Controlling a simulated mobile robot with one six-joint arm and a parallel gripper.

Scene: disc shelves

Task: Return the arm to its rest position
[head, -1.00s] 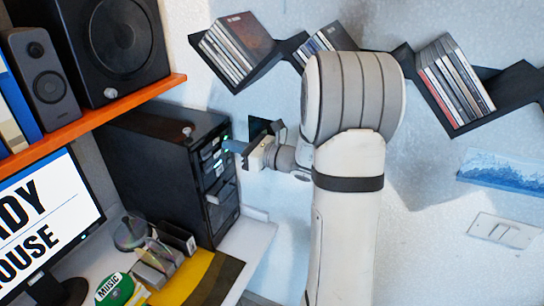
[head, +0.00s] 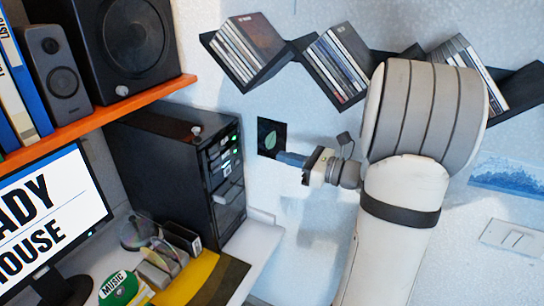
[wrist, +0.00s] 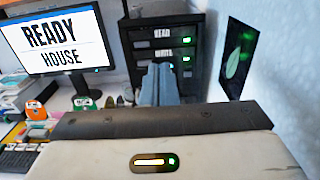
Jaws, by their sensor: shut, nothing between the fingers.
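My gripper (head: 281,157) is in the middle of the head view, at the end of my white and grey arm. Its blue-grey fingers point left toward the black disc tower and are apart from it. In the wrist view my gripper (wrist: 157,75) shows its two fingers pressed together with nothing between them. The black tower (head: 180,175) stands on the desk with small green lights on its front. In the wrist view the tower (wrist: 165,30) shows drawers lettered READ and WRITE. My arm hides part of the wall and the right-hand shelf.
A zigzag black shelf (head: 290,45) holds several disc cases on the wall. A dark leaf picture (head: 271,138) hangs behind my gripper. An orange shelf (head: 110,110) bears speakers above a monitor (head: 50,220). A green MUSIC disc (head: 118,286) lies on the desk.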

